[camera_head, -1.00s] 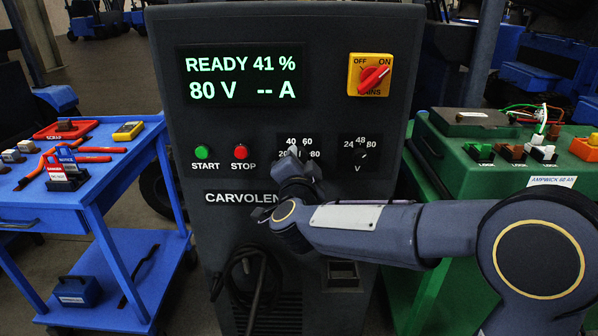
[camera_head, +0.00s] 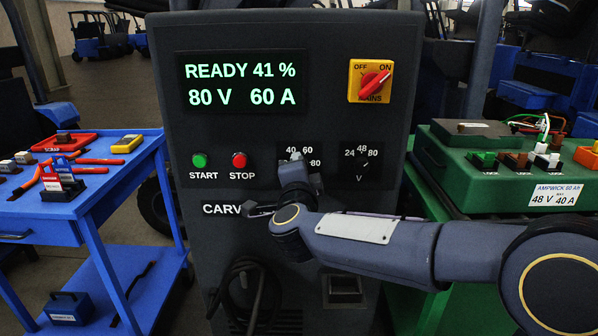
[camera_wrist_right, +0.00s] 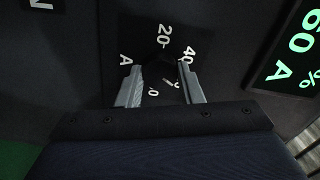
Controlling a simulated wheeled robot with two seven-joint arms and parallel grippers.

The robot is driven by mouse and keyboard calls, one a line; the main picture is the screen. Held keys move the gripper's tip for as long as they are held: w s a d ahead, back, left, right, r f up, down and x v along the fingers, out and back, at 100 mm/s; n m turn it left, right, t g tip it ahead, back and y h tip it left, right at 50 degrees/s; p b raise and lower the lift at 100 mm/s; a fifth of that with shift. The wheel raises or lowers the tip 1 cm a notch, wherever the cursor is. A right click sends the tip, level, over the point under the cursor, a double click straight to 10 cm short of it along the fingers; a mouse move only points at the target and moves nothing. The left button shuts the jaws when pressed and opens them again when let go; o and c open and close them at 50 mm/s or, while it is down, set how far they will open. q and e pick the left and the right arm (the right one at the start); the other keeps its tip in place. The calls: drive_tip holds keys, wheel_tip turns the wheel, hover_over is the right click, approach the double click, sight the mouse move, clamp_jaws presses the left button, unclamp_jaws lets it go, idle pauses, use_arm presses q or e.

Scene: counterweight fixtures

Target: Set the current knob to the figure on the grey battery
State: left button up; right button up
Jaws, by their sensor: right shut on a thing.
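The current knob (camera_wrist_right: 158,72) sits between the fingers of my right gripper (camera_wrist_right: 160,84), which is shut on it. In the head view my right gripper (camera_head: 296,162) covers most of the current dial (camera_head: 314,154); the marks 40, 60 and 80 show around it. The charger display (camera_head: 242,83) reads READY 41 %, 80 V, 60 A. I see no battery that is clearly grey. My left gripper is out of view.
The voltage knob (camera_head: 365,164) sits right of the current dial. START (camera_head: 199,161) and STOP (camera_head: 239,160) buttons are on the left. The red mains switch (camera_head: 372,82) is above right. A blue cart (camera_head: 105,187) with tools stands left. A cable hangs below the panel.

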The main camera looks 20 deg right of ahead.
drive_tip(key=o, duration=1)
drive_tip(key=shift+c, duration=0.2)
drive_tip(key=v, duration=0.7)
drive_tip(key=shift+s+p, duration=0.4)
drive_tip(key=shift+p, duration=0.05)
drive_tip(key=shift+r, duration=0.1)
